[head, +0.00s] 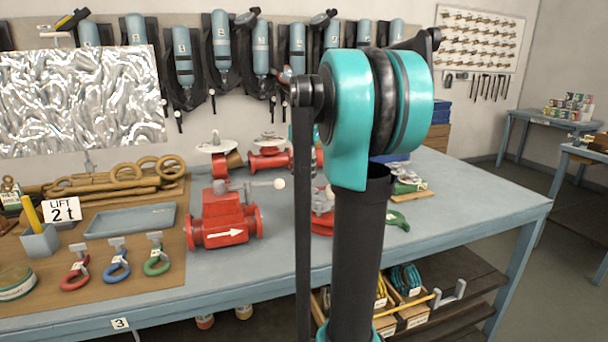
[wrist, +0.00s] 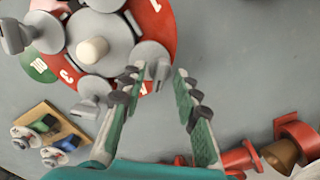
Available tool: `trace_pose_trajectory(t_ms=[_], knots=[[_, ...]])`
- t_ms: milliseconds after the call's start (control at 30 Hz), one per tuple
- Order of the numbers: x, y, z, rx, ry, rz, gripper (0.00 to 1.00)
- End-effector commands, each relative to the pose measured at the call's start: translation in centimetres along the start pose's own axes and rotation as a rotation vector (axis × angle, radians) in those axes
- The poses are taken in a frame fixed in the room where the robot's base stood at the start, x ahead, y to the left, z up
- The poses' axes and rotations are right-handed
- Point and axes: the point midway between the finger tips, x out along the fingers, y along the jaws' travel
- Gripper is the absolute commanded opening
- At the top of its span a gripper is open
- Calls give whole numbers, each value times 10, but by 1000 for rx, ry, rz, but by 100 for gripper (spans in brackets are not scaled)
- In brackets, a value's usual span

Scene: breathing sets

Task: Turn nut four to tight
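In the wrist view a red round flange (wrist: 165,30) with white numbers fills the upper left. A grey disc with a cream knob (wrist: 92,50) is at its middle, with several grey tabbed nuts around it. The right-hand nut (wrist: 150,54) has its tab pointing down between my fingertips. The number beside it is partly hidden by the left finger; I cannot read it surely. My gripper (wrist: 157,76) is open, one finger each side of the tab, with a clear gap on the right. In the head view the red flange (head: 322,224) is mostly behind my arm.
A red valve body with a white arrow (head: 222,232) stands left of the flange on the bench (head: 480,208). More red fittings (wrist: 240,158) lie at the lower right of the wrist view. A wooden block with small parts (wrist: 58,138) is at lower left. The bench's right side is clear.

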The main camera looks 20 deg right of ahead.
Motion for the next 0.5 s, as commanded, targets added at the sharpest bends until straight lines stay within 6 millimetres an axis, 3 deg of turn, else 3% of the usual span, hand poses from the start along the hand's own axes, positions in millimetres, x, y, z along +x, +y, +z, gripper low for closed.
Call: trace_pose_trajectory(t_ms=[267,500], knots=[[-8,0,0,0,0,0,31],[-50,0,0,0,0,0,31]])
